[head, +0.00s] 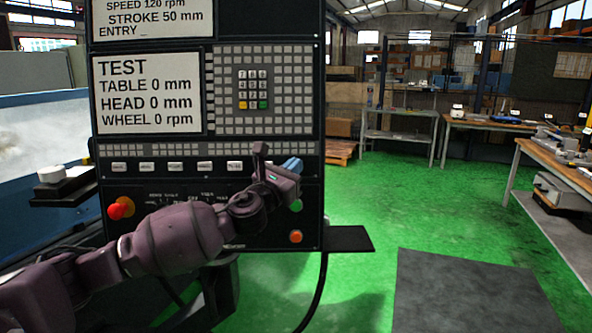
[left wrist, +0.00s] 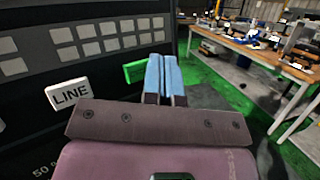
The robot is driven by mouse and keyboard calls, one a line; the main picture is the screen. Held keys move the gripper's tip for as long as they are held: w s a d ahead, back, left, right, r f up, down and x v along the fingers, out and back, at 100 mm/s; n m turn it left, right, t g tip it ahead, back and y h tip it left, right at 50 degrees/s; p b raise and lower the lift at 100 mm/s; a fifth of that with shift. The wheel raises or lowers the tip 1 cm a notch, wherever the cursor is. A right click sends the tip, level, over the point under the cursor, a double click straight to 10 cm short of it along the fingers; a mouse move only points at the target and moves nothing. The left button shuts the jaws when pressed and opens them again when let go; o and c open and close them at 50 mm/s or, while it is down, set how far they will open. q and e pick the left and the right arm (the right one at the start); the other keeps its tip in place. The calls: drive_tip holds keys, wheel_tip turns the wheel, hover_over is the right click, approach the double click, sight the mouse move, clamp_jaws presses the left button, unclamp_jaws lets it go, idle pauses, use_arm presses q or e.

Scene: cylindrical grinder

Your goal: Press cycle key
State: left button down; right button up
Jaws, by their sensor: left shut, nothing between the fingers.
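The control panel (head: 310,100) of the grinder stands upright in front of me. My left gripper (head: 292,165) is in front of its lower right part, with blue fingertips shut and nothing between them. In the left wrist view the fingertips (left wrist: 163,75) point toward the panel's right edge. Beside them, just left, is a green key (left wrist: 135,71), which may be the cycle key; no label on it can be read. A white key marked LINE (left wrist: 69,95) sits further left. In the head view the gripper hides this end of the key row. Contact with the green key cannot be told.
A red knob (head: 118,209), a green round button (head: 296,206) and an orange button (head: 296,237) are low on the panel. A dark shelf (head: 348,239) juts out at lower right.

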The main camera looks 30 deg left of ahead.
drive_tip(key=shift+s+d+f, duration=0.1)
drive_tip(key=shift+s+f, duration=0.3)
drive_tip(key=shift+s, duration=0.05)
drive_tip(key=shift+w+r, duration=0.1)
drive_tip(key=shift+w, duration=0.1)
drive_tip(key=shift+w+r, duration=0.2)
drive_tip(key=shift+w, duration=0.1)
drive_tip(key=shift+s, duration=0.1)
drive_tip(key=shift+s+f, duration=0.2)
drive_tip(key=shift+s, duration=0.15)
drive_tip(key=shift+w+r, duration=0.1)
drive_tip(key=shift+w, duration=0.2)
idle(0.4)
drive_tip(key=shift+w, duration=0.1)
